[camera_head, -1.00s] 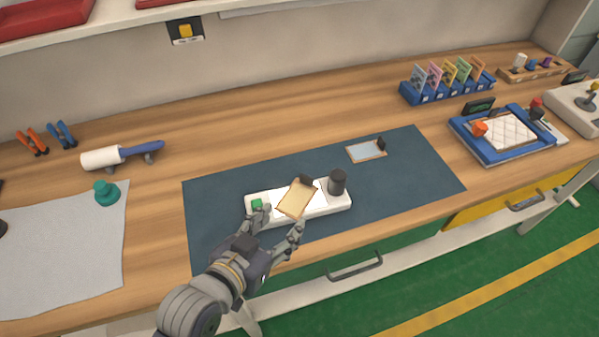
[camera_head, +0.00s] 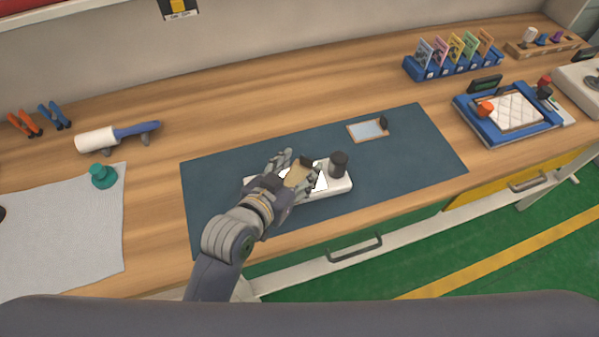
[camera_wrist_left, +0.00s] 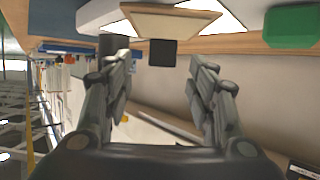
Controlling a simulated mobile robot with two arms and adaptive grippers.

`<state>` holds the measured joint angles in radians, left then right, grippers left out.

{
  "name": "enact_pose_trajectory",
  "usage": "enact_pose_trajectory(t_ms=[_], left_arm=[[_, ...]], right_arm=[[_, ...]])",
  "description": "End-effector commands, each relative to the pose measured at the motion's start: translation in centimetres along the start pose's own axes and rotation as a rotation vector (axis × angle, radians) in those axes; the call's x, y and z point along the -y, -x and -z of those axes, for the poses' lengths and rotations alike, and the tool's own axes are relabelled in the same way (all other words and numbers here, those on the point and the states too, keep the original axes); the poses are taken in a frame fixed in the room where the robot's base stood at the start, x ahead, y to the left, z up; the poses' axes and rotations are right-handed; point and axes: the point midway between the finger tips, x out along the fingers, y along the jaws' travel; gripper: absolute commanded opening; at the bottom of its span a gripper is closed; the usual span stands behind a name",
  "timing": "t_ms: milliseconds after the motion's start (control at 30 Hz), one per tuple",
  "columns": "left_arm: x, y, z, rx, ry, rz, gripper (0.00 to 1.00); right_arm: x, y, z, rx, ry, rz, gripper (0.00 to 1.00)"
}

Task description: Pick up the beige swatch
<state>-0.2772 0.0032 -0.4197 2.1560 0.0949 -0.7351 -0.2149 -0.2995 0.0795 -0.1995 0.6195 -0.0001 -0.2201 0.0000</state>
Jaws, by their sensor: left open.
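The beige swatch (camera_head: 297,176), a thin tan plate with a dark tab, lies on a white stand (camera_head: 340,184) with a dark knob (camera_head: 338,163) at its right end. My left gripper (camera_head: 299,165) is open over the stand, one finger to each side of the swatch, and hides part of it. In the left wrist view the swatch (camera_wrist_left: 172,20) shows at the top, beyond the fingertips of the open left gripper (camera_wrist_left: 160,66). Its black tab faces the gap between the fingers. I see no contact. My right gripper is out of view.
The stand sits on a dark blue mat (camera_head: 420,150). A small framed plate (camera_head: 367,130) lies behind it. A blue rack (camera_head: 452,65) of coloured cards and a blue tray (camera_head: 465,120) stand right.

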Motion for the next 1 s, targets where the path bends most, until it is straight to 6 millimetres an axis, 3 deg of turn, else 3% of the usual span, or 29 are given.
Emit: enact_pose_trajectory(t_ms=[100, 233, 533, 567, 733, 1000], left_arm=[[0.3, -1.6, 0.2, 0.000, 0.001, 0.000, 0.52], [0.3, -2.7, 0.2, 0.000, 0.001, 0.000, 0.52], [0.2, -3.1, 0.1, 0.000, 0.000, 0.000, 0.52], [0.2, -3.1, 0.1, 0.000, 0.000, 0.000, 0.49], [0.2, -3.1, 0.1, 0.000, 0.000, 0.000, 0.11], [0.2, -3.1, 0.1, 0.001, 0.000, 0.000, 0.06]], right_arm=[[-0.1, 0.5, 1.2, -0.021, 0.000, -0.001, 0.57], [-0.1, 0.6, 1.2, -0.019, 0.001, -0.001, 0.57], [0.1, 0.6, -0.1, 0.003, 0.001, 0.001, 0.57], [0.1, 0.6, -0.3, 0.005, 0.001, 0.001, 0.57], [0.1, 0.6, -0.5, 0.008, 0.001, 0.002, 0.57], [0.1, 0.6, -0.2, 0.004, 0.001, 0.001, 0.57]])
